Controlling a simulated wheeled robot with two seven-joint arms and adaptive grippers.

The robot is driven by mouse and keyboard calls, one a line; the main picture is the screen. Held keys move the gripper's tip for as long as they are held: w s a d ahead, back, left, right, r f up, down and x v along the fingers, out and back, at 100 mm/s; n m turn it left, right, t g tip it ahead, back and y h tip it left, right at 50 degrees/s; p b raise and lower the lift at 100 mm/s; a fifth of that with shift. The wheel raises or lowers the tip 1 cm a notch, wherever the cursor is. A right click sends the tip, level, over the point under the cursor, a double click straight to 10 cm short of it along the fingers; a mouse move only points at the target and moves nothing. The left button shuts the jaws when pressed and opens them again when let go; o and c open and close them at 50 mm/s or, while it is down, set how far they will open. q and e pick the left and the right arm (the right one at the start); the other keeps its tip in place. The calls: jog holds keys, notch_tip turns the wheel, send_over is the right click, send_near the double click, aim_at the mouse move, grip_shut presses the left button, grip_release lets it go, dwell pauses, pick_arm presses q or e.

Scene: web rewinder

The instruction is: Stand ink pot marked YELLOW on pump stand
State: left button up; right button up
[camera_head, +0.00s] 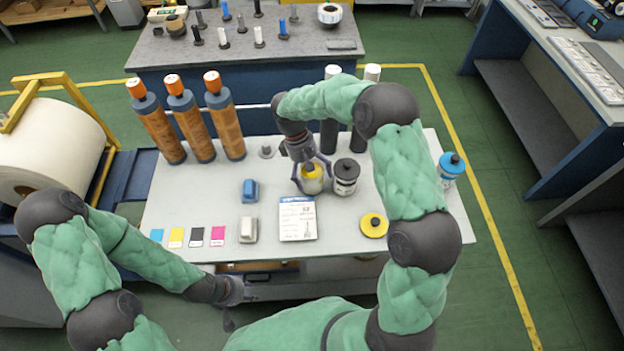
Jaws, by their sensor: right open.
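A pale ink pot with a yellow top (312,185) stands on the white table, left of a black-topped pot (346,177). Its label is too small to read. My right gripper (312,178) comes down over it from above, with its open fingers on either side of the pot. I cannot tell whether they touch it. A round yellow disc with a dark centre (374,225) lies near the front right; I cannot tell whether this is the pump stand. My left gripper (232,300) hangs low in front of the table edge, its finger opening unclear.
Several orange-brown rollers (202,130) stand at the back left. A blue bottle (450,168) is at the right edge.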

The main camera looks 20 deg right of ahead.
jog(key=c, duration=1.5)
